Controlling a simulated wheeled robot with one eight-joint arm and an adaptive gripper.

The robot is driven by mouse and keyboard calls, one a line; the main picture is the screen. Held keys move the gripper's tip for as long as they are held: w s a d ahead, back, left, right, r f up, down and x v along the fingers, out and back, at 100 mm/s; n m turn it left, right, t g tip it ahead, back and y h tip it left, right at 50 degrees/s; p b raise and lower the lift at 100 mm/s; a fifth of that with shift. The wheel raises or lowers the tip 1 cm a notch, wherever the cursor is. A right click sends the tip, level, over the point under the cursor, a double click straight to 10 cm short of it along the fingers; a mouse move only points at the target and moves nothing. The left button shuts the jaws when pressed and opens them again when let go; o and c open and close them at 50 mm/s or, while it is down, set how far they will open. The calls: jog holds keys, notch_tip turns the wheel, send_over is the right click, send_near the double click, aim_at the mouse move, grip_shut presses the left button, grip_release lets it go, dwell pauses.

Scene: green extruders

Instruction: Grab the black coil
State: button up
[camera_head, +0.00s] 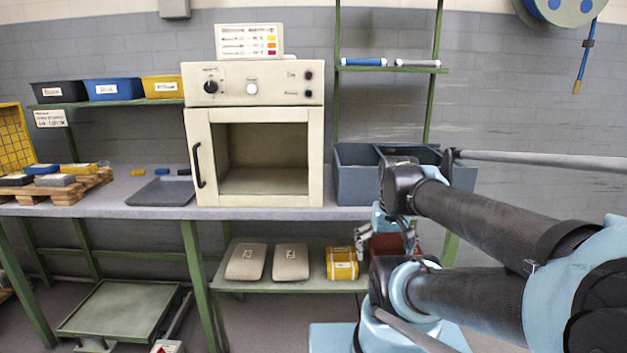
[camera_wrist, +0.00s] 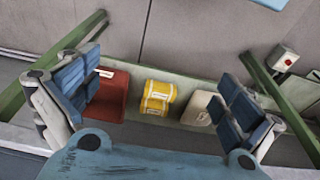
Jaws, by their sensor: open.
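I cannot make out a clear black coil in either view. A small dark piece (camera_head: 184,171) lies on the workbench, beside small blue and yellow pieces, but it is too small to identify. My gripper (camera_wrist: 160,85) is open and empty, with its blue fingers spread at both sides of the wrist view. It also shows in the head view (camera_head: 364,238), partly hidden by my arm, near the lower shelf. A yellow bundle (camera_wrist: 156,98) with white labels lies below and between the fingers, with a red box (camera_wrist: 109,95) behind the left finger.
Two beige packs (camera_head: 268,262) lie beside the yellow bundle on the green lower shelf (camera_head: 230,285). The cream oven (camera_head: 312,150) stands open on the workbench (camera_head: 95,205). Grey bins (camera_head: 354,180) stand right of it. Green table legs (camera_head: 200,280) bound the lower space.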

jog(key=shift+s+f, duration=0.45)
jog(key=shift+f, duration=0.35)
jog(key=shift+r, duration=0.1)
jog(key=c, duration=0.6)
jog(key=shift+g, duration=0.3)
jog(key=w+r, duration=0.6)
jog(key=r, duration=0.1)
jog(key=w+r, duration=0.3)
jog(key=r, duration=0.1)
jog(key=shift+a, duration=0.2)
jog(key=shift+c, duration=0.2)
jog(key=w+r, duration=1.2)
jog(key=w, duration=0.4)
jog(key=w+a+r+m+g, duration=0.1)
jog(key=w+a+r+g, duration=0.1)
jog(key=w, duration=1.2)
jog(key=f, duration=1.1)
jog(key=shift+s+d, duration=0.15)
jog(key=shift+d, duration=0.05)
jog(key=shift+s+a+f, duration=0.1)
jog(key=shift+s+f, duration=0.1)
jog(key=shift+f, duration=1.25)
jog(key=shift+s+a+f, duration=0.1)
jog(key=shift+s+f, duration=0.05)
jog(key=shift+f, duration=1.3)
